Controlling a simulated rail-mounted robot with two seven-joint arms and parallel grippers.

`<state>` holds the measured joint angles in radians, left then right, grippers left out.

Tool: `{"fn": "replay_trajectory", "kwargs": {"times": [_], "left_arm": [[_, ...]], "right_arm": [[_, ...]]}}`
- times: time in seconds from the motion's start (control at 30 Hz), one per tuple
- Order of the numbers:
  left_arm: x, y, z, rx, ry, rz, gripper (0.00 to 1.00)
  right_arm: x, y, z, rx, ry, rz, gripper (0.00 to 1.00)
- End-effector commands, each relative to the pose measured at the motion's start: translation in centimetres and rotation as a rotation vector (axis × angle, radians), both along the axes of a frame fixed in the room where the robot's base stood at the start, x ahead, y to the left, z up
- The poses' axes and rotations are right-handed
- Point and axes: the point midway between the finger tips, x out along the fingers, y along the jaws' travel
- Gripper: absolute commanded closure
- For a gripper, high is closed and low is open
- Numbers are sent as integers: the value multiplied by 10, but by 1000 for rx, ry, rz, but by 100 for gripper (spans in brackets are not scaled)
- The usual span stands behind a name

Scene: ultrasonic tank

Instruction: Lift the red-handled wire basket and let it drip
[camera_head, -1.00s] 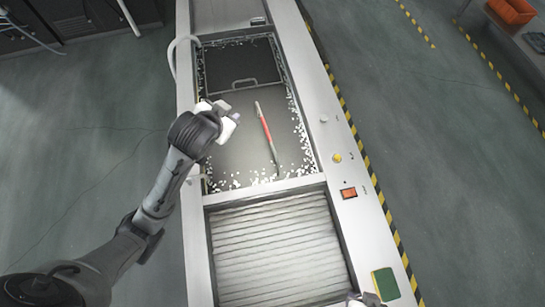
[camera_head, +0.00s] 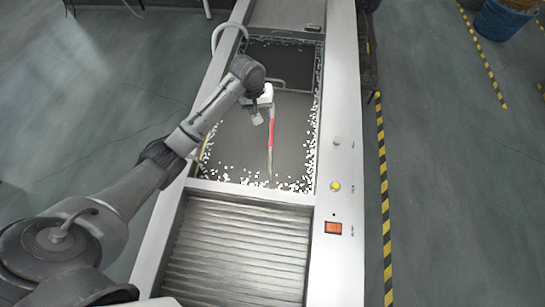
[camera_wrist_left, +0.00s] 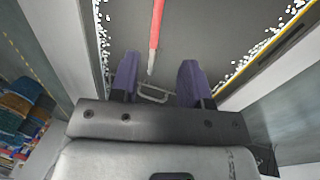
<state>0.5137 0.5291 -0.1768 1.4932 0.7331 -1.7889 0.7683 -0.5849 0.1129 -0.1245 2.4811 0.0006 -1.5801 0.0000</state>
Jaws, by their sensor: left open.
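A long red bar (camera_head: 271,133) with pale ends, which looks like the basket's handle, lies lengthwise over the grey tank surface (camera_head: 235,150). It also shows in the left wrist view (camera_wrist_left: 156,28), its pale end between and just ahead of my fingers. The wire basket itself cannot be made out. My left gripper (camera_head: 265,106) is open above the far end of the bar and partly covers it in the head view. In the left wrist view its two purple-grey fingers (camera_wrist_left: 158,75) stand apart, with a thin wire loop (camera_wrist_left: 152,94) seen between them. My right gripper is not in view.
White specks line the tank edges. A ribbed metal panel (camera_head: 240,250) lies at the near end. A yellow knob (camera_head: 335,186) and orange switch (camera_head: 333,228) sit on the right rim. A pale hose (camera_head: 228,30) curves over the far left rim. A blue bin (camera_head: 505,20) stands far right.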

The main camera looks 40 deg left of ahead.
Motion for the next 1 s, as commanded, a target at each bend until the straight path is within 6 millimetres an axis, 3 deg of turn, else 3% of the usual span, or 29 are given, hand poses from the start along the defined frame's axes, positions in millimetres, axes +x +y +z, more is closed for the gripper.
{"fn": "replay_trajectory", "kwargs": {"times": [0.5, 0.83, 1.0], "left_arm": [[8, -12, -72, -4, 6, 33, 57], [10, -15, -91, -3, 4, 32, 57], [12, -17, -114, -4, 7, 33, 57]], "right_arm": [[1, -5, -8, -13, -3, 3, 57], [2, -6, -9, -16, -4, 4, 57], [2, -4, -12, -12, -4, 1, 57]]}}
